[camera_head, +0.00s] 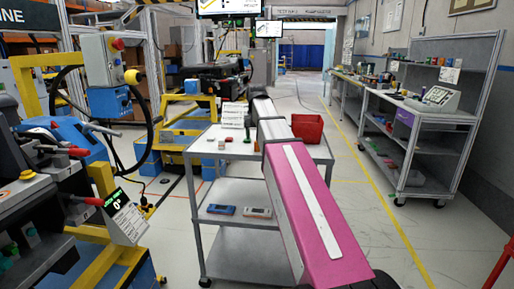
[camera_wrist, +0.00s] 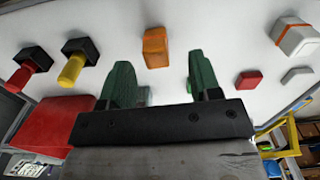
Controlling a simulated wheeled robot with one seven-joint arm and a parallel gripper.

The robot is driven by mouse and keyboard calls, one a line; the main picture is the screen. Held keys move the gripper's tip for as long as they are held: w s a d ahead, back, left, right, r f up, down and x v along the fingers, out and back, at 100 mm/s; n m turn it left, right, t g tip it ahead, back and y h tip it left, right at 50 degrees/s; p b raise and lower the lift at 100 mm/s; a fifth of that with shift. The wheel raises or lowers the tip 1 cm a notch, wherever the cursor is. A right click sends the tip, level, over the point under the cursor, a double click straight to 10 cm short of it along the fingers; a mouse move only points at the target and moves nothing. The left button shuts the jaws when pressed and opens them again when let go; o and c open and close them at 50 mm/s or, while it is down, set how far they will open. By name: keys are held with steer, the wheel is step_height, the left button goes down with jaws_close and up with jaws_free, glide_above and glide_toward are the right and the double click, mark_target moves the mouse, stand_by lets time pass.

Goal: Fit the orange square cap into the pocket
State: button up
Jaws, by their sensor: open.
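The orange square cap (camera_wrist: 155,47) lies on the pale cart top, seen in the wrist view just beyond my fingertips and roughly midway between them. My gripper (camera_wrist: 160,78) has two green fingers spread wide apart, with nothing between them. The cap is apart from both fingers. I cannot pick out the pocket for certain in either view.
The cart top (camera_head: 200,149) also holds a red bin (camera_head: 307,128), a black-based red knob (camera_wrist: 28,70), a black-based yellow knob (camera_wrist: 77,60), a small red block (camera_wrist: 248,80) and a grey-white piece with an orange stripe (camera_wrist: 295,37). Clear surface surrounds the cap.

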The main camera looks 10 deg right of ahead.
mark_target(257, 151)
steer(key=f, duration=0.5)
steer(key=shift+d, duration=0.25)
steer(key=c, duration=1)
